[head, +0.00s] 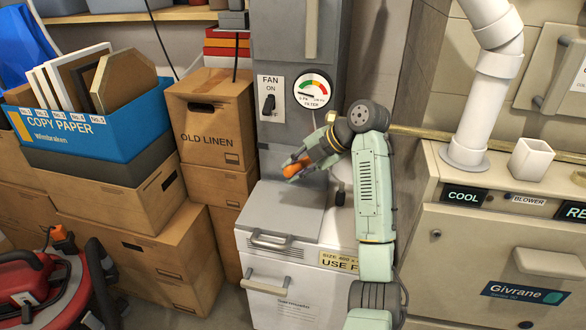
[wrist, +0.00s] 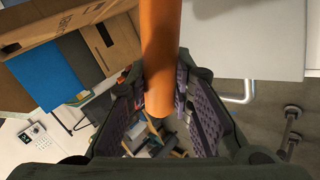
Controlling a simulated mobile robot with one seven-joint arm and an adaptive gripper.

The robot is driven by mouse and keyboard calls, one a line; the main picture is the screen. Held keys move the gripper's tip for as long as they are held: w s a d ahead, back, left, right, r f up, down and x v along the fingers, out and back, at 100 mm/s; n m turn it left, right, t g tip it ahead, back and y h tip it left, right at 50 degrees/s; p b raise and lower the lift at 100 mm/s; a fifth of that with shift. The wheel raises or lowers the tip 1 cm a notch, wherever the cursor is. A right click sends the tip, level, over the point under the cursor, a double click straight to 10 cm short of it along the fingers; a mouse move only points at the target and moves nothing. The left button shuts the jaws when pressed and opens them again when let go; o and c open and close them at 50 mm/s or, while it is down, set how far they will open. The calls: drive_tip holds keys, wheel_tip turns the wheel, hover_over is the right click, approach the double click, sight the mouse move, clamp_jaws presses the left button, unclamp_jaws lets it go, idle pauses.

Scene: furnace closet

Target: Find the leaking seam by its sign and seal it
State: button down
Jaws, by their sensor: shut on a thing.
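My gripper (head: 296,166) is shut on an orange cylinder (head: 290,171) above the grey panel (head: 285,212) on the low cabinet, in front of the grey duct (head: 300,50). In the wrist view the orange cylinder (wrist: 160,60) runs down from the top edge between the two purple-padded fingers of my gripper (wrist: 164,84), its rounded end toward the camera. A black FAN switch (head: 268,104) and a round FILTER gauge (head: 313,91) are on the duct. I cannot make out a leaking seam or a sign of a leak.
Left stand cardboard boxes (head: 210,172), a blue COPY PAPER box (head: 88,134) and a red machine (head: 40,283) on the floor. Right is the furnace cabinet (head: 500,235) with a white pipe (head: 480,108) and a white cup (head: 530,160). A yellowish pipe (head: 425,132) runs behind my arm.

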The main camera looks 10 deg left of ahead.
drive_tip(key=shift+a, duration=0.1)
drive_tip(key=a, duration=0.4)
drive_tip(key=shift+w+a, duration=0.1)
drive_tip(key=shift+a, duration=0.05)
idle(0.3)
drive_tip(key=s, duration=1.6)
drive_tip(key=shift+a, duration=0.25)
